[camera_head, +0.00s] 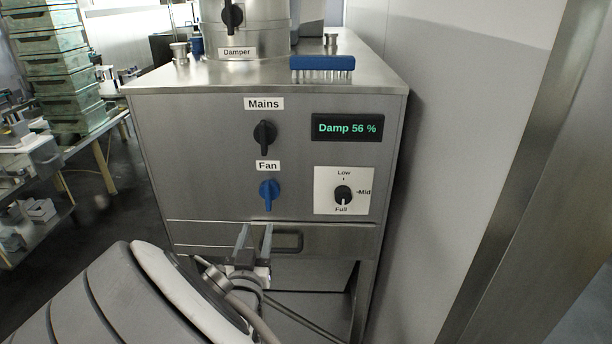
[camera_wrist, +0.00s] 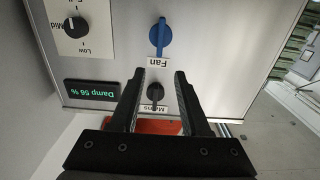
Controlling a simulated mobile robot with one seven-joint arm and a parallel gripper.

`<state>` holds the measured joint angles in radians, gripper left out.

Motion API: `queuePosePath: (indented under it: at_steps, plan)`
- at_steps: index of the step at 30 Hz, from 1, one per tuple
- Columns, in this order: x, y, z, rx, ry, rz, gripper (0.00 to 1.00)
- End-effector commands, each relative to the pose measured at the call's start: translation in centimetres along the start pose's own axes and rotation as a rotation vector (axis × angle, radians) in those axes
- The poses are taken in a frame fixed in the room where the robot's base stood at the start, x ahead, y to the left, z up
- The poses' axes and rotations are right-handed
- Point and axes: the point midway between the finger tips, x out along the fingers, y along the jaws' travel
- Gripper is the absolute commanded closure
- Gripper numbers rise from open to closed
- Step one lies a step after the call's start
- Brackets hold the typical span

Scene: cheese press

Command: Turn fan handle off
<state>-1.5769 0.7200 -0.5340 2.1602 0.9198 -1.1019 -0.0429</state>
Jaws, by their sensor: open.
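The blue fan handle (camera_head: 268,193) is on the steel cabinet front under the "Fan" label (camera_head: 267,166). Its narrow lever stands upright, in line with the label. In the wrist view the picture is upside down, and the blue handle (camera_wrist: 160,38) shows beyond my fingertips, apart from them. My gripper (camera_head: 256,232) is open and empty, just below the blue handle and in front of the drawer. In the wrist view my gripper (camera_wrist: 159,74) has its two fingers spread, with the "Fan" label between and beyond them.
The black Mains knob (camera_head: 265,133) is above the fan handle. A black Low-Mid-Full dial (camera_head: 343,195) is to the right, under a display (camera_head: 347,127) reading "Damp 56 %". A drawer handle (camera_head: 288,242) is close beside my fingers. A wall stands right of the cabinet.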

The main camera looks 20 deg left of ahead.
Motion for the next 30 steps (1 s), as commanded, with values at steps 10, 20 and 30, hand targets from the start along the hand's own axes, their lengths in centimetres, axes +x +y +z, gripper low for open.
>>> queuePosePath:
  at_steps: [10,20,30]
  plan:
    - [7.5,0.1,0.1,-0.002,0.000,0.002,0.54]
    - [13.7,0.1,0.1,0.000,-0.001,0.001,0.54]
    - [15.9,0.1,0.1,0.000,-0.003,0.000,0.54]
